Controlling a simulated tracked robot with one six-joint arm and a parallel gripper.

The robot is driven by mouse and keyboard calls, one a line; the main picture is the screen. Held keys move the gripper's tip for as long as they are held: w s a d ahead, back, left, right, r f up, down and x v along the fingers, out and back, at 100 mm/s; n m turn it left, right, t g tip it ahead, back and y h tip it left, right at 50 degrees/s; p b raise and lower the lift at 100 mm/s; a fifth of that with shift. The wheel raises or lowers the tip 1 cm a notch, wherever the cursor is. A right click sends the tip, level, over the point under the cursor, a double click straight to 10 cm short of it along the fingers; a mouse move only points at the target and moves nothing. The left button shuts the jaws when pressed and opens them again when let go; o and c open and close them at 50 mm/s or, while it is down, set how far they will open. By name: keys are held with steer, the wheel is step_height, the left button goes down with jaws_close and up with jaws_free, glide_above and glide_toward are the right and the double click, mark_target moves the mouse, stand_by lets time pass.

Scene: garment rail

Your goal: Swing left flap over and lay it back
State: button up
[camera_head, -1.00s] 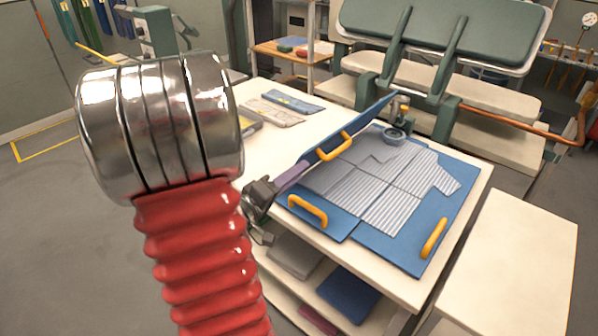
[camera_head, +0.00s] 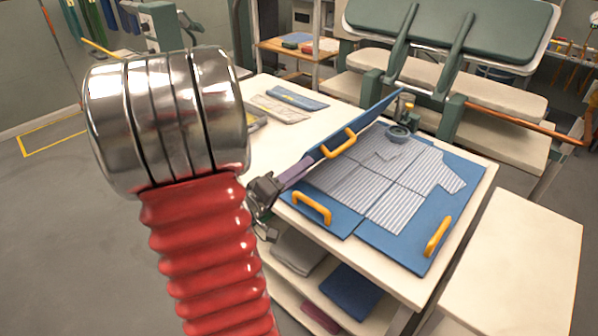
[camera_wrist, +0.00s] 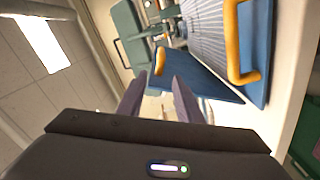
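The blue folding board lies on the white table with a grey striped garment (camera_head: 385,180) spread on it. Its left flap (camera_head: 368,118) is raised and steeply tilted, seen almost edge-on, with an orange handle (camera_head: 338,143) on it. My gripper (camera_head: 309,161) is at the near left end of this flap, its purple fingers pointing toward the handle. In the wrist view my gripper (camera_wrist: 161,79) has its fingers apart, with the blue flap (camera_wrist: 195,75) and an orange handle (camera_wrist: 160,60) just beyond the tips. Whether the fingers touch the flap is unclear.
Two more orange handles sit on the board's near panel (camera_head: 312,207) and right panel (camera_head: 437,235). A tape roll (camera_head: 398,133) lies at the far edge. A green press (camera_head: 450,30) stands behind, a white side table (camera_head: 515,260) at right.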

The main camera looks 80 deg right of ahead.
steer(key=w+a+n+t+y, duration=0.25)
steer(key=w+a, duration=0.35)
steer(key=a, duration=0.3)
steer(key=w+a+f+n+t+y, duration=0.1)
steer(key=w+a+t+y, duration=0.2)
steer(key=w+a, duration=0.45)
steer(key=w+a+n+t+y, duration=0.2)
steer(key=w+a+t+y, duration=0.15)
steer(key=a, duration=0.75)
steer(key=w+a+r+n+t+y, duration=0.1)
steer(key=w+a+n+t+y, duration=0.1)
steer(key=a, duration=0.5)
steer(key=w+a+r+n+t+y, duration=0.2)
steer(key=w+a, duration=0.1)
steer(key=a, duration=0.4)
steer(key=w+a+r+n+t+y, duration=0.2)
steer(key=w+a, duration=0.1)
steer(key=a, duration=0.3)
steer(key=shift+a+r, duration=0.15)
steer(key=shift+a, duration=0.25)
